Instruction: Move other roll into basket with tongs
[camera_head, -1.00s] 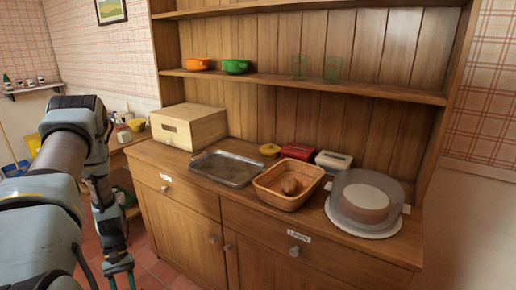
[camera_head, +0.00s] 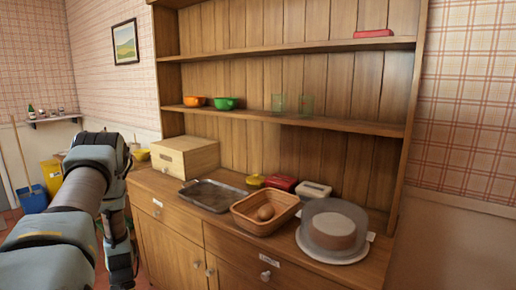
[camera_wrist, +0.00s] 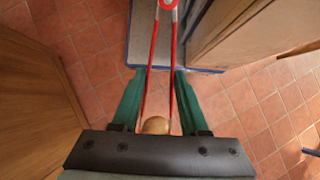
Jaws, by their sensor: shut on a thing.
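In the wrist view my gripper (camera_wrist: 157,85) has its green fingers closed on the red tongs (camera_wrist: 153,65). The tongs' joined end is at the top of that view. A round tan roll (camera_wrist: 155,125) shows between the tongs' arms near my palm; its lower part is hidden. In the head view a wicker basket (camera_head: 247,222) stands on the dresser counter with one brown roll (camera_head: 265,212) in it. My arm hangs low at the left, away from the basket; the tongs cannot be made out there.
A metal tray (camera_head: 212,196) sits left of the basket, seemingly empty. A covered cake stand (camera_head: 333,230) is close on its right. A wooden bread box (camera_head: 185,157), a red container (camera_head: 283,182) and a white one (camera_head: 314,190) stand behind. Tiled floor (camera_wrist: 100,35) lies below my gripper.

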